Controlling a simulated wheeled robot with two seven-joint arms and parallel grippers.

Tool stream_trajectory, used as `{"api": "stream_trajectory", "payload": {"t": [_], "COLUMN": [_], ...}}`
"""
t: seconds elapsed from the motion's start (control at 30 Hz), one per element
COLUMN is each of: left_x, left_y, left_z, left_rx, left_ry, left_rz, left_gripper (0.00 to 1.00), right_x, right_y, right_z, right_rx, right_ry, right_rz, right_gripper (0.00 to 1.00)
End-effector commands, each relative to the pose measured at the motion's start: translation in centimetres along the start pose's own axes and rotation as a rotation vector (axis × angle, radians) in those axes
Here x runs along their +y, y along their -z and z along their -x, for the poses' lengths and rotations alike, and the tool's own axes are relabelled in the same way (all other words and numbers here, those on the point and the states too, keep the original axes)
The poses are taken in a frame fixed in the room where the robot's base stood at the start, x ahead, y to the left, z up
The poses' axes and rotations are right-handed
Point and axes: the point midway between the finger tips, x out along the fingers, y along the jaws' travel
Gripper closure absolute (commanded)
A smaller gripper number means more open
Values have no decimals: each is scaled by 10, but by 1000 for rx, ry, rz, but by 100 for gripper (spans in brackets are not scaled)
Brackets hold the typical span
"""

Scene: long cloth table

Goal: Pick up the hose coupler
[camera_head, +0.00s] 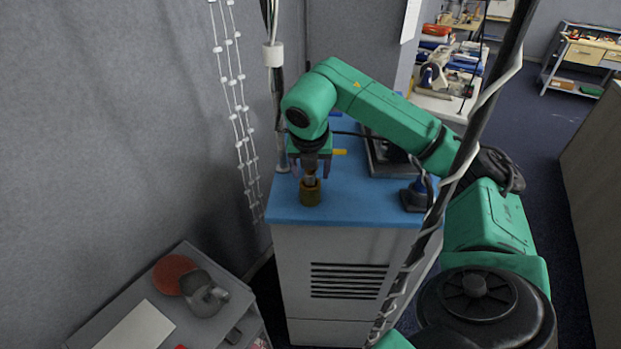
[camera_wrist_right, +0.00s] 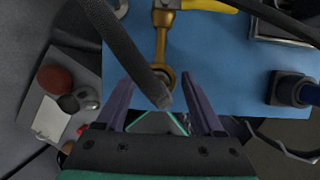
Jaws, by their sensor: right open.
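A brass-coloured upright piece that looks like the hose coupler (camera_head: 310,194) stands near the front left of the blue tabletop. In the right wrist view a brass ring (camera_wrist_right: 169,74) with a stem shows just beyond the fingertips; I cannot tell whether all of it is one part. My right gripper (camera_head: 311,172) points down directly above the brass piece, its two purple fingers apart. My left gripper is not in view.
The blue-topped cabinet (camera_head: 350,212) also carries a dark blue-topped device (camera_head: 415,194) at right. A yellow handle (camera_head: 340,152) shows beside my gripper. A grey shelf (camera_head: 135,298) with a red disc (camera_head: 174,274) is at lower left. A wall is close on the left.

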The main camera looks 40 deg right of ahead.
Motion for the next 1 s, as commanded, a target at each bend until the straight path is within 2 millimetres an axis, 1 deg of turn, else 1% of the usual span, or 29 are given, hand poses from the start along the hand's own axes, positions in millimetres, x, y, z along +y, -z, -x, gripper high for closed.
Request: {"api": "stream_trajectory", "payload": {"t": [0.07,0.17,0.2,0.23,0.27,0.57,0.67,0.73,0.87,0.93,0.97,1.0], "left_x": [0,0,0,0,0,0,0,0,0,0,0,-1], "left_y": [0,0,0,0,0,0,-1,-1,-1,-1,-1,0], "left_z": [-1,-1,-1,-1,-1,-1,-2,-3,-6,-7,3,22], "left_rx": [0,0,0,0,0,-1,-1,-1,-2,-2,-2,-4], "left_ry": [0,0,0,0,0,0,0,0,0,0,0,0], "left_rz": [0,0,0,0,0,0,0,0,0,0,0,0], "left_gripper": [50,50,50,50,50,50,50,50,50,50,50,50], "right_x": [0,0,0,0,0,0,1,1,2,2,1,0], "right_y": [0,0,0,0,0,0,-2,-5,-14,-22,-29,-38], "right_z": [0,0,0,0,0,1,5,12,34,53,69,92], "right_rx": [0,0,0,0,0,-1,-3,-3,-4,-5,-6,-8], "right_ry": [0,-1,-1,-1,-1,-2,-3,-4,-7,-9,-8,-6], "right_rz": [0,0,0,0,0,0,-1,-1,-2,-3,-2,-3], "right_gripper": [31,65,80,92,100,100,100,100,100,100,100,100]}}
